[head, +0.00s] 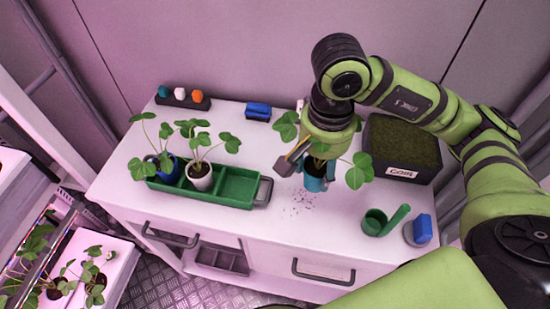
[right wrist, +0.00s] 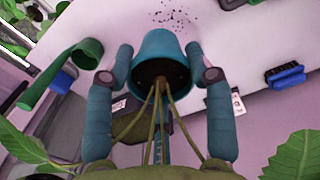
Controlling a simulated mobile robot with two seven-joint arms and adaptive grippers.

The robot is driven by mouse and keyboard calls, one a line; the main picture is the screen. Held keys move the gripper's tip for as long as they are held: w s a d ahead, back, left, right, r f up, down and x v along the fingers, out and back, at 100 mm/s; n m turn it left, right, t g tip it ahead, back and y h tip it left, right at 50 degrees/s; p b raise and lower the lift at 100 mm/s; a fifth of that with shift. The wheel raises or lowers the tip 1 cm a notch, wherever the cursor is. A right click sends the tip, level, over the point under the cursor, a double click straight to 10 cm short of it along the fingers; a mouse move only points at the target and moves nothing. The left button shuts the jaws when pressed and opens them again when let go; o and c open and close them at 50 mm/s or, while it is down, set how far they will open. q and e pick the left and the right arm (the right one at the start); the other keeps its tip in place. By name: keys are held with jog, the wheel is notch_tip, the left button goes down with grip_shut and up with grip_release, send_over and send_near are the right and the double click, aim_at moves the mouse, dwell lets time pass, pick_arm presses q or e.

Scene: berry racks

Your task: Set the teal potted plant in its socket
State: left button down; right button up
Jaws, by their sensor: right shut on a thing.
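The teal potted plant (head: 314,182) is in my right gripper (head: 318,172), above the white bench top in the head view. In the right wrist view, my gripper's two fingers (right wrist: 160,75) are shut on both sides of the teal pot (right wrist: 160,48), with the stems coming toward the camera. The green tray (head: 241,186) stands on the bench to the left, apart from the pot. A blue pot (head: 160,165) sits in its left socket and a white pot (head: 200,177) in its middle socket. The right socket is empty. My left gripper is not in view.
A coir box (head: 402,172) stands at the back right. A blue brush (head: 258,110) and a dark rack (head: 182,100) with coloured items are at the back. Soil crumbs lie below the pot.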

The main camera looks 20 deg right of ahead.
jog(key=p, duration=0.2)
send_over(287, 181)
notch_tip(287, 181, down, 5)
jog(key=shift+f+p, duration=0.3)
jog(key=shift+f, duration=0.1)
notch_tip(287, 181, down, 2)
jog(key=shift+f+p, duration=0.2)
jog(key=shift+p, duration=0.4)
jog(key=shift+f, duration=0.4)
